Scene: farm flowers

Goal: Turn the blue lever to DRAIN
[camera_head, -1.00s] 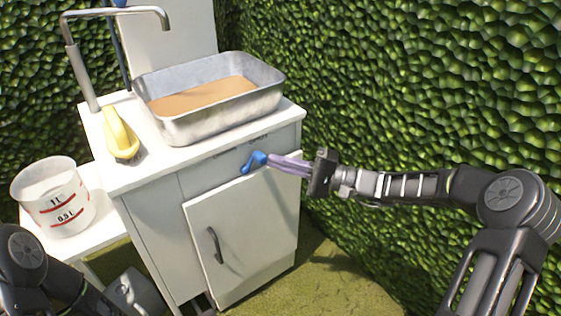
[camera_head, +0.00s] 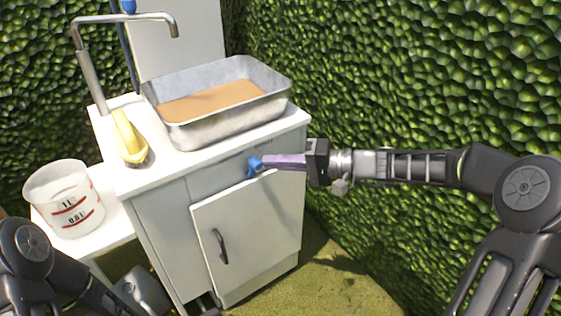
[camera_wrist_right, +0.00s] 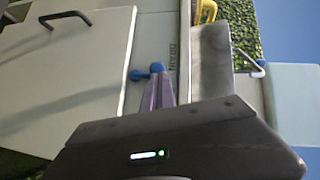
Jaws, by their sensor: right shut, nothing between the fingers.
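The blue lever (camera_head: 254,165) is on the front panel of the white cabinet, under the metal basin. In the right wrist view the lever (camera_wrist_right: 157,68) shows its round knob, with an arm pointing left to a second blue end. Lettering that reads like DRAIN (camera_wrist_right: 174,50) is on the panel beside it. My right gripper (camera_head: 268,162) is shut, with its purple fingertips at the lever; I cannot tell whether they touch it. The fingers also show in the right wrist view (camera_wrist_right: 158,88), just below the knob. My left gripper is not clearly in view; only left arm parts show.
The metal basin (camera_head: 225,125) holds brown liquid on the cabinet top (camera_head: 128,180). A measuring bucket (camera_head: 65,200) sits on a side table. A hedge (camera_head: 430,70) closes in the right side.

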